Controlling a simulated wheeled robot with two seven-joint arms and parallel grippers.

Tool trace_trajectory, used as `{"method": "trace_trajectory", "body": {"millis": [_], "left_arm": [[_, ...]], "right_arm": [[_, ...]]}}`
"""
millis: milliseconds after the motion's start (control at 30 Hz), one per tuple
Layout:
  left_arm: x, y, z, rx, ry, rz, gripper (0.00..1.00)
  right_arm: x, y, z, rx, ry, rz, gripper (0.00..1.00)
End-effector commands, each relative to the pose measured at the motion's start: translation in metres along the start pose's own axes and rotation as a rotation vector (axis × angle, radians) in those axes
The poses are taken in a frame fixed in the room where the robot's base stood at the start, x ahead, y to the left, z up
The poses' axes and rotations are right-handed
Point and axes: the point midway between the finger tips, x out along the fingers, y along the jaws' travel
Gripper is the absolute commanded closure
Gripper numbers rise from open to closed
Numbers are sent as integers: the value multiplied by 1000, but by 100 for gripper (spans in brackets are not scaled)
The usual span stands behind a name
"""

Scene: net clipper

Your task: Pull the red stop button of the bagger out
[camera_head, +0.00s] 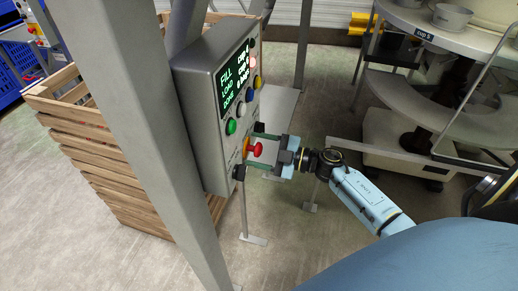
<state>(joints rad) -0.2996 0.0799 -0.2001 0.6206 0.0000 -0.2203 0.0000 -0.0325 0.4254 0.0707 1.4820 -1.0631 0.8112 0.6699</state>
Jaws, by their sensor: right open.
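The red stop button (256,149) sticks out from the lower front face of the grey control box (203,109), on a yellow-orange base. My right gripper (247,155) comes in from the right with its fingers open. One finger is above the button and one below it, near the panel face, with the button between them. I cannot tell whether either finger touches the button. My left gripper is not in view.
Green, white, blue and yellow buttons and a lit screen (235,80) sit above the stop button. A grey post (130,110) stands left of the box, before a wooden crate (100,165). A round machine with cups (450,18) stands at the upper right.

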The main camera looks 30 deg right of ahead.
Motion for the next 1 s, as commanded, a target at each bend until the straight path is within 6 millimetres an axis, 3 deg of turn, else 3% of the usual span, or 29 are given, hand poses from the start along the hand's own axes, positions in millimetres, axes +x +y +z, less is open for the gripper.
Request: {"method": "trace_trajectory", "body": {"millis": [100,567,1000], "left_arm": [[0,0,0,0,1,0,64],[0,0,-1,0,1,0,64],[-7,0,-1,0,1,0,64]], "right_arm": [[0,0,0,0,0,0,41],[-1,0,0,0,0,0,100],[-15,0,0,-1,-1,0,100]]}}
